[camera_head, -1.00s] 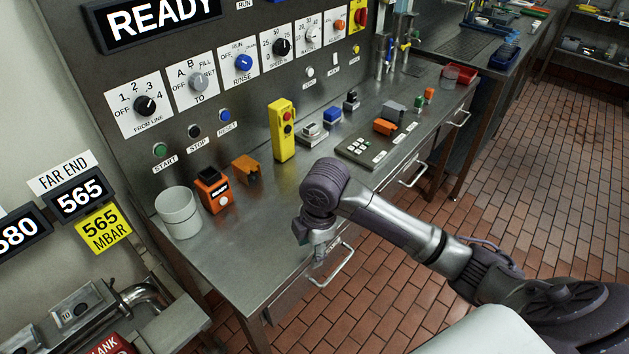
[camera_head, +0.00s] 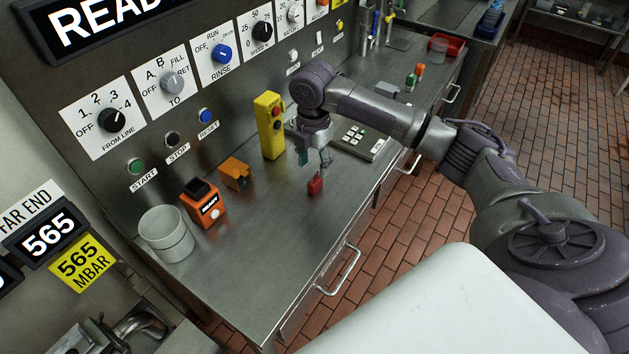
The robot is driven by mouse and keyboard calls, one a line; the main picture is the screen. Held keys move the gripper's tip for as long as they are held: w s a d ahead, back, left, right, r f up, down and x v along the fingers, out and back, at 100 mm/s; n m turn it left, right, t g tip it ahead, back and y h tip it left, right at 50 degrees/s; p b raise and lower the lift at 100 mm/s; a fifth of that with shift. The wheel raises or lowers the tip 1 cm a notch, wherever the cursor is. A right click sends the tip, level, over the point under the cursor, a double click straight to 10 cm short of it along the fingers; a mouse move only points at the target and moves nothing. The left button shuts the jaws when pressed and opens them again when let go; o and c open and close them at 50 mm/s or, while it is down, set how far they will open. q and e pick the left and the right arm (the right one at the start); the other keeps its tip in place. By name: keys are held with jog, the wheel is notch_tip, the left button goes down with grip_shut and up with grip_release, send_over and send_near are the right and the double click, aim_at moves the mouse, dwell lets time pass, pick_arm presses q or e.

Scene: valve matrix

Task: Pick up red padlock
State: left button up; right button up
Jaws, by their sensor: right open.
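A small red padlock (camera_head: 315,184) rests on the steel bench top (camera_head: 262,256), close to its front edge. My right gripper (camera_head: 314,160) points down just above the padlock, with its fingers apart. A gap seems to show between the fingertips and the red body. Whether a shackle sits between the fingers I cannot tell. My left gripper is not in view.
A grey cup (camera_head: 167,234), an orange device (camera_head: 203,202) and an orange block (camera_head: 237,173) stand to the left. A yellow pendant (camera_head: 270,126) is behind. A keypad (camera_head: 358,141) lies to the right, partly behind my arm. The front left bench is clear.

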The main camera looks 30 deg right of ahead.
aim_at(315, 180)
notch_tip(315, 180, down, 2)
jog(key=shift+w+f, duration=0.25)
jog(key=shift+f, duration=0.2)
jog(key=f, duration=0.1)
jog(key=f+p, duration=0.2)
jog(key=f, duration=0.1)
jog(key=shift+s+d, duration=0.25)
jog(key=shift+f, duration=0.4)
jog(key=shift+w+f, duration=0.1)
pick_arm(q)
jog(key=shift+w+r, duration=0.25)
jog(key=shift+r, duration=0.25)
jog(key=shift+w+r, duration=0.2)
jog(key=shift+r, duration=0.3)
pick_arm(e)
grip_shut()
